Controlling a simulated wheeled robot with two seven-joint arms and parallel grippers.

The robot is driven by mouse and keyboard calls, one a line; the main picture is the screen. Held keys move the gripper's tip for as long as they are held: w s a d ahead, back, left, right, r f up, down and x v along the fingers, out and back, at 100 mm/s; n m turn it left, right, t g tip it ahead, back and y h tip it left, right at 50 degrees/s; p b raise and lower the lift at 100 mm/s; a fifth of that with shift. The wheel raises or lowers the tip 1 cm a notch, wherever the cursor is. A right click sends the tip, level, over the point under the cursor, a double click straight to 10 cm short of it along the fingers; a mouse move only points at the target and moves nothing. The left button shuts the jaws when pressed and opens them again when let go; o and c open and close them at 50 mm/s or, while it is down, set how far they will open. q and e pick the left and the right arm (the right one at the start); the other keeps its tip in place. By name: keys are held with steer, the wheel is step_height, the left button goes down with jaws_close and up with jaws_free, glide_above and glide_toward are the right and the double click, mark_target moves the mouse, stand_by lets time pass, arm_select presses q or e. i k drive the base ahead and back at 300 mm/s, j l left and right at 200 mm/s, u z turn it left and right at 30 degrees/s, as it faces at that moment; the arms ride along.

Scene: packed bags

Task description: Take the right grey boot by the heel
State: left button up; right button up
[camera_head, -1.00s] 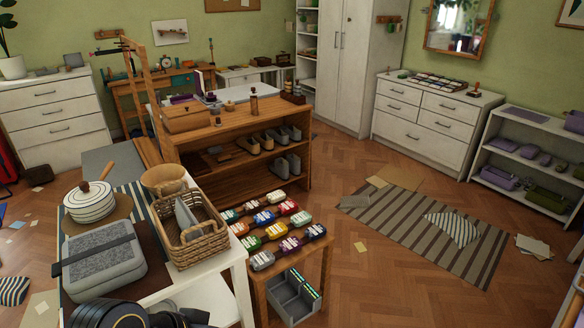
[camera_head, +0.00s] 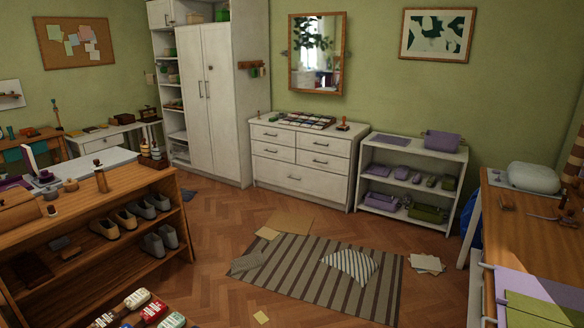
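A pair of grey boots stands on the lower shelf of the wooden shelf unit (camera_head: 100,190) at the left. The right grey boot (camera_head: 169,236) is beside the left grey boot (camera_head: 153,246), close to the unit's right end. Both are upright and touch nothing of mine. On the shelf above is another greyish pair of shoes (camera_head: 145,209) next to a tan pair (camera_head: 107,228). Which way the heels face is too small to tell. Neither of my grippers is in view.
Open parquet floor (camera_head: 215,245) lies right of the shelf unit. A striped rug (camera_head: 300,282) with a striped cushion (camera_head: 351,265) lies in the middle. A wooden table (camera_head: 530,235) stands at the right, and a white dresser (camera_head: 303,175) at the back wall.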

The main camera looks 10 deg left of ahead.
mark_target(168, 235)
steer(key=i+l, duration=0.1)
steer(key=i, duration=0.55)
steer(key=i+u, duration=0.1)
steer(key=i, duration=0.6)
steer(key=i+l, duration=0.2)
steer(key=i, duration=0.45)
steer(key=i+l, duration=0.15)
steer(key=i, duration=0.5)
steer(key=i+u, duration=0.65)
steer(key=i, duration=0.25)
steer(key=i+l+u, duration=0.2)
steer(key=i+u, duration=0.15)
steer(key=i+l+u, duration=0.3)
steer(key=i, duration=0.2)
steer(key=i+l+u, duration=0.95)
